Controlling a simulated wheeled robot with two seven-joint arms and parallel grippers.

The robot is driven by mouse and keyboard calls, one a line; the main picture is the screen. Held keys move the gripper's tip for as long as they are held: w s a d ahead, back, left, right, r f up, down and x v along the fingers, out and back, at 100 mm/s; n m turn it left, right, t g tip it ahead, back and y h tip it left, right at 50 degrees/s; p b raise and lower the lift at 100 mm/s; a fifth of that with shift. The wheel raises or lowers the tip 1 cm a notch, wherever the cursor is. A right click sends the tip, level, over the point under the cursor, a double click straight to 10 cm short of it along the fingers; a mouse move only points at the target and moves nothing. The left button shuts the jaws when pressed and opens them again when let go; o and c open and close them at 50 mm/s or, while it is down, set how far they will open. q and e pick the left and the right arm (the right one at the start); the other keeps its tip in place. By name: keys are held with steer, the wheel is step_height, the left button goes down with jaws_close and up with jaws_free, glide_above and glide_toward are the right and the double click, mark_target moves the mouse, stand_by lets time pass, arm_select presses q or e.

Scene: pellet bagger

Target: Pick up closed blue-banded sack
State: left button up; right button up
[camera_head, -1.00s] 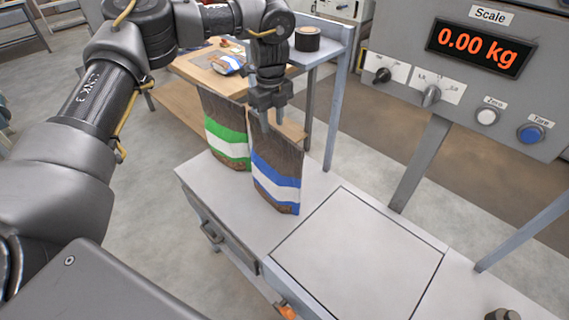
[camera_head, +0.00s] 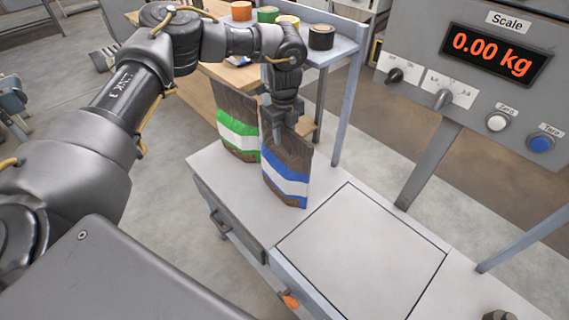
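The blue-banded sack (camera_head: 285,185) is dark brown with a blue and white band. It stands upright on the pale bench top (camera_head: 240,205), just left of the square scale plate (camera_head: 361,252). My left gripper (camera_head: 281,130) points down at the sack's top edge, with a finger in front of the brown upper part. The other finger is partly hidden, so I cannot tell whether they grip it. The green-banded sack (camera_head: 238,133) stands close behind and left of it. My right gripper is not in view.
The scale display (camera_head: 495,53) reads 0.00 kg above knobs and buttons at upper right. Behind the sacks are a wooden table (camera_head: 200,88) and a shelf (camera_head: 341,48) with several coloured rolls. The scale plate is empty.

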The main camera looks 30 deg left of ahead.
arm_select(q)
steer(key=shift+f, duration=0.35)
jaws_close()
steer(key=shift+r, duration=0.15)
steer(key=shift+w+r+b, duration=0.1)
steer(key=shift+r+b, duration=0.6)
steer(key=shift+r, duration=0.1)
steer(key=s+d+r+b, duration=0.2)
steer(key=s+r, duration=0.3)
steer(key=s, duration=0.1)
steer(key=s+d+r+b, duration=0.2)
steer(key=s+d+r, duration=0.1)
steer(key=s+r, duration=0.3)
steer(key=shift+s+d+r, duration=0.15)
steer(key=shift+s+d, duration=0.1)
steer(key=shift+s, duration=0.25)
